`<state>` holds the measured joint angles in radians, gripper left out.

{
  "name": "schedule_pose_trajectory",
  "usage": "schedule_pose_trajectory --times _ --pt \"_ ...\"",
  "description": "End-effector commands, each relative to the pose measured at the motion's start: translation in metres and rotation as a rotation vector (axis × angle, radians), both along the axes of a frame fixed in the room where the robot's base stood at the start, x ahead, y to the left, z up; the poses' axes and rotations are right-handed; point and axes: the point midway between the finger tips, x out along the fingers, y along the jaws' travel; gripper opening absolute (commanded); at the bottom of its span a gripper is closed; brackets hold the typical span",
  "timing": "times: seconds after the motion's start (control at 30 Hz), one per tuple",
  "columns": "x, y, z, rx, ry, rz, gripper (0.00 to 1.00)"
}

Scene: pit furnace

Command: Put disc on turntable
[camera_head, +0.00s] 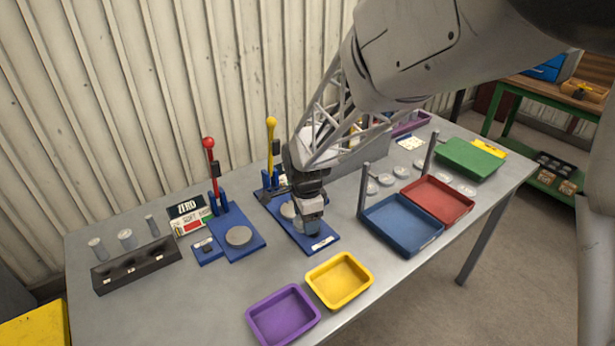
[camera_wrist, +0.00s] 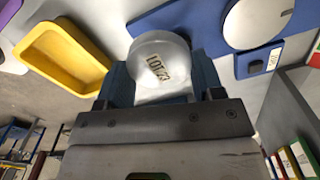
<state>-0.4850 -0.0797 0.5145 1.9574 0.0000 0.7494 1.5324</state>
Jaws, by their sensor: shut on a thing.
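My gripper (camera_head: 308,229) is shut on a pale grey disc (camera_wrist: 158,48) with a small label, seen between the blue fingers in the wrist view. In the head view the gripper hangs over the front part of the blue base with the yellow lever (camera_head: 272,135). A round grey plate (camera_head: 289,209) on this base is partly hidden by the gripper. A second round plate (camera_head: 239,236) lies on the blue base with the red lever (camera_head: 208,160); a round plate also shows in the wrist view (camera_wrist: 258,20). I cannot tell which plate is the turntable.
A yellow tray (camera_head: 339,256) and a purple tray (camera_head: 260,311) lie in front. Blue (camera_head: 402,252) and red (camera_head: 463,207) trays with upright posts stand right, with loose pale discs (camera_head: 386,179) behind. A dark rack (camera_head: 135,268) with metal cylinders stands left.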

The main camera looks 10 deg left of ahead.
Motion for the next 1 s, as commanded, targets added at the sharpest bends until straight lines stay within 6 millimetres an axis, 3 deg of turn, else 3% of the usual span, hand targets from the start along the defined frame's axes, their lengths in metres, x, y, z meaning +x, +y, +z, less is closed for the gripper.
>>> schedule_pose_trajectory --times 0.7,1.0 --pt "0.088 0.045 -0.009 0.0 -0.001 0.0 0.26" --pt "0.105 0.053 -0.01 0.0 -0.001 0.0 0.26"
